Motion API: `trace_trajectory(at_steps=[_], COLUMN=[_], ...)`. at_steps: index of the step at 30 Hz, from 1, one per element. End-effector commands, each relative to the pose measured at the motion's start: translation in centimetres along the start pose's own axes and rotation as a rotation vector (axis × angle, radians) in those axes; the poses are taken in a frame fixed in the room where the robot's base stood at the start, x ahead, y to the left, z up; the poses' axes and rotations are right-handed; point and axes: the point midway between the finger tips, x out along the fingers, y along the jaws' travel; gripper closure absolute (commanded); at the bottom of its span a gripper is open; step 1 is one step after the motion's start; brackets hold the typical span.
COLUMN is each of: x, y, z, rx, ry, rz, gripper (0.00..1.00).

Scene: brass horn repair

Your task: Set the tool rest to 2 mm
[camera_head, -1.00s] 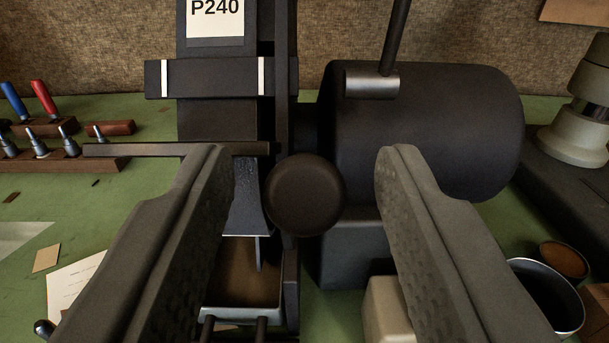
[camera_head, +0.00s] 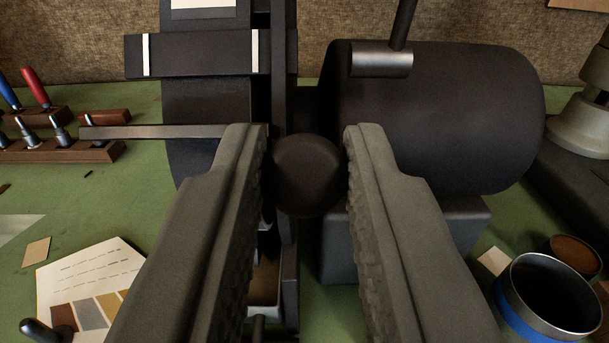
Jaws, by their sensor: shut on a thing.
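My gripper (camera_head: 306,180) is shut on a round dark knob (camera_head: 306,172), one finger against each side of it. The knob sits at the front of the belt grinder (camera_head: 212,100), to the right of its belt. The tool rest (camera_head: 165,132) is a flat dark bar that reaches left from the grinder, in front of the belt. The gap between the rest and the belt is too small to read.
A dark motor drum (camera_head: 435,115) stands to the right, with a rod above it. A tin with a blue band (camera_head: 548,300) is at the lower right. A colour chart (camera_head: 90,290) and a rack of tools (camera_head: 60,150) lie on the green bench at the left.

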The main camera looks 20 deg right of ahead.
Motion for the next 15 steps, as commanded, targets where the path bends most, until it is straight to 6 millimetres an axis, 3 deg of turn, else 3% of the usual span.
trace_trajectory(at_steps=[1, 4, 15], x=[0.10, 0.08, -0.42], y=[-0.02, -0.01, -0.05], z=[0.13, 0.12, 0.05], rx=[-0.001, -0.001, 0.000], ry=[-0.002, -0.001, -0.001], rz=[0.000, 0.000, 0.000], gripper=[0.75, 0.58, 0.58])
